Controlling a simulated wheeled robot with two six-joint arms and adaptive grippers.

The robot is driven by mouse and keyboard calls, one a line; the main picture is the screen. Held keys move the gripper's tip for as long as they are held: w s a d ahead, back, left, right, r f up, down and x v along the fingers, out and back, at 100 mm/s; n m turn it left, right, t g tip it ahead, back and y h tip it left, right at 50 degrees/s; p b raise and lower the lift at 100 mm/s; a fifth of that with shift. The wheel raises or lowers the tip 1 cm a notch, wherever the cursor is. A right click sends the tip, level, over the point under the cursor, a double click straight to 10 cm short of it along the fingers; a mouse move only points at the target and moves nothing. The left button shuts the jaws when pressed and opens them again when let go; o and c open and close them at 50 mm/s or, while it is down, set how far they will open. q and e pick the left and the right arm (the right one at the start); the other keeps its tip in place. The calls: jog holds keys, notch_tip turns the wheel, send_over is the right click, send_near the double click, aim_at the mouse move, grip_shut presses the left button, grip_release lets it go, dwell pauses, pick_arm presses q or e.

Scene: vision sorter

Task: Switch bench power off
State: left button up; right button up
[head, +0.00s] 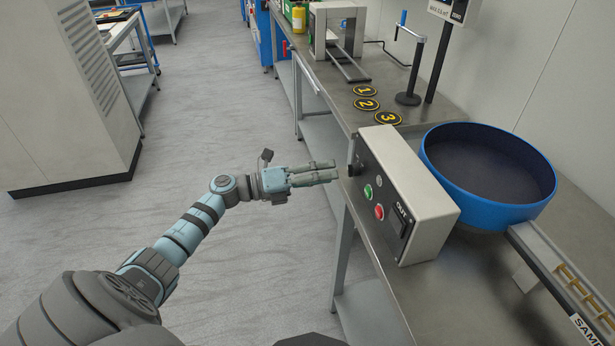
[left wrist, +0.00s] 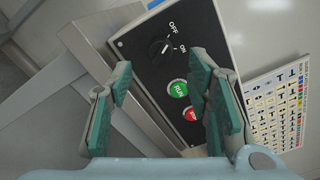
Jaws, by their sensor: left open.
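The control box (head: 405,190) stands on the bench edge, its black panel facing my left arm. A black rotary power knob (left wrist: 160,51) with OFF and ON labels sits at the panel's upper end in the left wrist view. It also shows in the head view (head: 356,169). I cannot clearly tell which label its pointer is at. My left gripper (head: 335,171) is open and empty, its fingertips just short of the panel near the knob. In the left wrist view the knob appears between the open fingers (left wrist: 160,66). My right gripper is not in view.
A green RUN button (left wrist: 178,88) and a red button (left wrist: 192,114) lie below the knob. A blue bowl (head: 490,200) stands behind the box. Numbered discs (head: 367,104) and a black post (head: 410,80) are further back.

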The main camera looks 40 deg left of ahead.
pick_arm(q)
jog(key=v, duration=0.6)
jog(key=shift+s+a, duration=0.1)
jog(key=shift+a, duration=0.05)
